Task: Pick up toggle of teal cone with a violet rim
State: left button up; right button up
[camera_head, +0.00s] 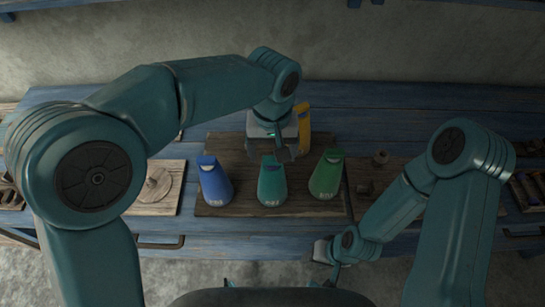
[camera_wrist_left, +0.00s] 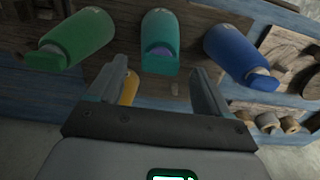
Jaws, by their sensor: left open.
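The teal cone (camera_head: 271,186) stands upright in the middle of a row on the dark wooden board, between a blue cone (camera_head: 215,186) and a green cone (camera_head: 325,178). In the left wrist view the teal cone (camera_wrist_left: 160,30) shows its narrow end towards me, with a violet patch at its rim; its toggle is hard to make out. My left gripper (camera_head: 284,152) is open and empty, just behind and above the teal cone's top. In the left wrist view its two fingers (camera_wrist_left: 160,78) point at that end, apart from it. My right gripper (camera_head: 324,251) is low at the front, too small to read.
A yellow object (camera_head: 303,122) stands behind the row, close to my left gripper. The blue bench (camera_head: 420,100) is clear at the back right.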

pick_arm(q)
jog(key=shift+a+f, duration=0.1)
jog(key=shift+f, duration=0.85)
jog(key=c, duration=1.1)
